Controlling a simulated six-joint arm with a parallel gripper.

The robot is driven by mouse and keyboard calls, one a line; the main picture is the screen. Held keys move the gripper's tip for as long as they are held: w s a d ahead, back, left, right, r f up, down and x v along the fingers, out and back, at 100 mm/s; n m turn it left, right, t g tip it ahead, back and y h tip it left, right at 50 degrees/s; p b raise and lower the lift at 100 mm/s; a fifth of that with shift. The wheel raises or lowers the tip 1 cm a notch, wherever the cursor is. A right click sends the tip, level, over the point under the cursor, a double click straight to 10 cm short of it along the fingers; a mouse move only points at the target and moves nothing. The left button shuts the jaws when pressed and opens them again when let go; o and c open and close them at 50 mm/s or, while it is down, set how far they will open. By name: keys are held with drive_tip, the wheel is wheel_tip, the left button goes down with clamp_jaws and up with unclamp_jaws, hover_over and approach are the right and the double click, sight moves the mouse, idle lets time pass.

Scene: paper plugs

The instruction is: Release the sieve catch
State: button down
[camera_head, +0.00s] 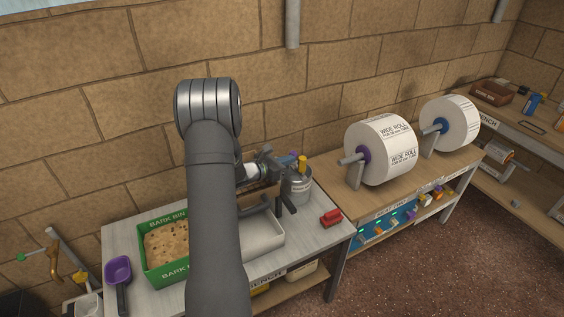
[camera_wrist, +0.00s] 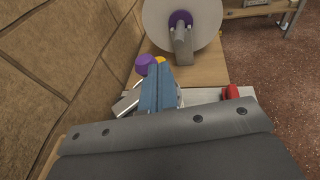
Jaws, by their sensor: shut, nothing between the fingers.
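A grey metal cylinder (camera_head: 299,186), which looks like the sieve, stands on the bench right of my arm. A yellow knob (camera_head: 303,163) stands up at its top; the knob also shows in the wrist view (camera_wrist: 160,59). A purple knob (camera_wrist: 146,64) shows just left of my fingertips in the wrist view. My gripper (camera_wrist: 157,74) is shut and empty, its blue fingers together near the two knobs. I cannot tell whether it touches either one. Which part is the catch is unclear, and my arm and fingers hide part of the area.
A green bark bin (camera_head: 142,257) and a purple scoop (camera_head: 118,271) are at the left. A white tray (camera_head: 265,240) lies partly behind my arm. A red item (camera_head: 331,218) sits near the bench's right edge. Large paper rolls (camera_head: 382,150) stand on the right-hand bench.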

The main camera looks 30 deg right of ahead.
drive_tip(key=shift+r+x, duration=0.1)
drive_tip(key=shift+x, duration=0.5)
drive_tip(key=shift+r+x, duration=0.15)
drive_tip(key=shift+x, duration=0.45)
drive_tip(key=shift+w+d, duration=0.1)
drive_tip(key=shift+d, duration=0.05)
drive_tip(key=s+a+r, duration=0.2)
drive_tip(key=s+a, duration=0.7)
drive_tip(key=s, duration=0.1)
drive_tip(key=shift+s+r, duration=0.2)
drive_tip(key=shift+r, duration=0.15)
drive_tip(key=w+d+f, duration=0.2)
drive_tip(key=w+d, duration=0.5)
drive_tip(key=w, duration=0.1)
drive_tip(key=shift+w+a+f+m+g, duration=0.15)
drive_tip(key=shift+w+a+m+g, duration=0.25)
drive_tip(key=shift+a, duration=0.3)
drive_tip(key=shift+w+a+f+m+g, duration=0.2)
drive_tip(key=shift+w+a+g, duration=0.25)
drive_tip(key=shift+a, duration=0.3)
drive_tip(key=shift+w+a+f+m+g, duration=0.1)
drive_tip(key=shift+w+a+m+g, duration=0.3)
drive_tip(key=shift+a, duration=0.3)
